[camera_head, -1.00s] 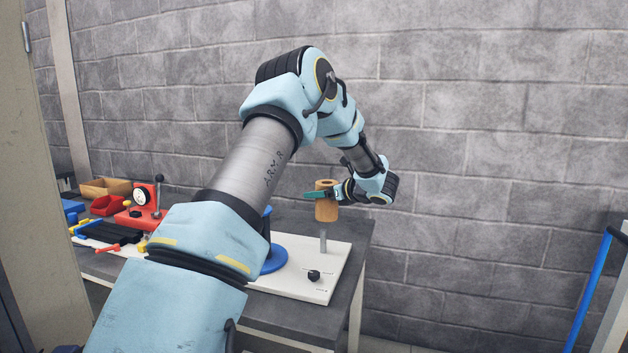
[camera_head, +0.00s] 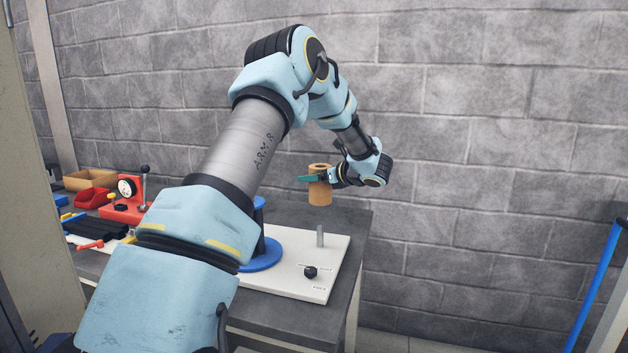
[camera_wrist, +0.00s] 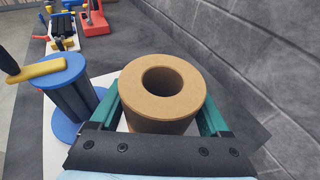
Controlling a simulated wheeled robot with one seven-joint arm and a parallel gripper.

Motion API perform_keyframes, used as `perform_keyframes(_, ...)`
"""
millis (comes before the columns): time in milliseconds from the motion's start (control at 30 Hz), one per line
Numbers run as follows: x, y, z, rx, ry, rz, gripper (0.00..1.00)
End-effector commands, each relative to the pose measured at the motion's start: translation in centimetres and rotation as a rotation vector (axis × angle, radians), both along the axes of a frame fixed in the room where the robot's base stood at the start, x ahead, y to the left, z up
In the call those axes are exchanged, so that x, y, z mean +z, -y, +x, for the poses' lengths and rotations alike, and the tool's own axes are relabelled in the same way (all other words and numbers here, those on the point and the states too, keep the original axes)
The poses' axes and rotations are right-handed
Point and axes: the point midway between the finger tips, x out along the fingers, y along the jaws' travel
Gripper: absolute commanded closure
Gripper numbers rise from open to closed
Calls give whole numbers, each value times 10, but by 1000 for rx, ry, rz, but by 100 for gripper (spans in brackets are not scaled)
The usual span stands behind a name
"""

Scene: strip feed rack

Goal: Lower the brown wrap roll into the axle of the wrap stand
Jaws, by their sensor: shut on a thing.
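The brown wrap roll (camera_head: 319,193) is upright, held in my gripper (camera_head: 314,179) above the white board. In the wrist view the roll (camera_wrist: 163,120) sits between the two green fingers of my gripper (camera_wrist: 162,112), its round core hole facing up. The grey axle (camera_head: 320,236) of the wrap stand (camera_head: 325,275) stands upright on the white board, below the roll. Clear space shows between the roll's underside and the axle top. The axle is hidden in the wrist view.
A blue-flanged spool (camera_head: 262,254) stands left of the axle, partly behind my arm; it also shows in the wrist view (camera_wrist: 72,100). A black knob (camera_head: 310,272) sits in front of the axle. A red gauge device (camera_head: 127,206) and bins (camera_head: 91,180) are at left. The wall is behind.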

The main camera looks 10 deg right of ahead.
Motion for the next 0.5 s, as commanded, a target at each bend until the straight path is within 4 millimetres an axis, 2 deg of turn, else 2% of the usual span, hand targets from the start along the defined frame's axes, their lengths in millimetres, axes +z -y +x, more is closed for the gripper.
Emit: perform_keyframes(500, -43, 0, 0, 0, 2, -1, 90)
